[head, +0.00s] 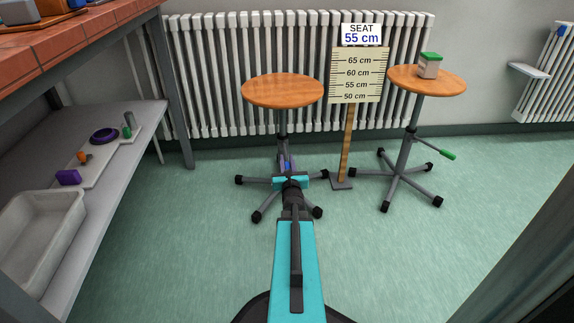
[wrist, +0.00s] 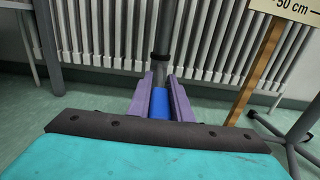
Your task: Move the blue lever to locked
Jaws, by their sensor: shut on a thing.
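The blue lever (wrist: 159,104) shows in the wrist view between the two purple fingers of my gripper (wrist: 162,82), which is shut on it. The lever sits by the grey column of the left stool (head: 283,91). In the head view my gripper (head: 287,164) is low beside that column, under the round wooden seat. The lever is mostly hidden there by my arm and fingers, and I cannot tell its exact angle.
A height scale (head: 357,75) with a sign (head: 361,34) reading "SEAT 55 cm" stands right of the stool. A second stool (head: 427,80) has a green lever (head: 447,155) and carries a green-lidded box (head: 430,66). A bench shelf (head: 118,152) is at left, a radiator behind.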

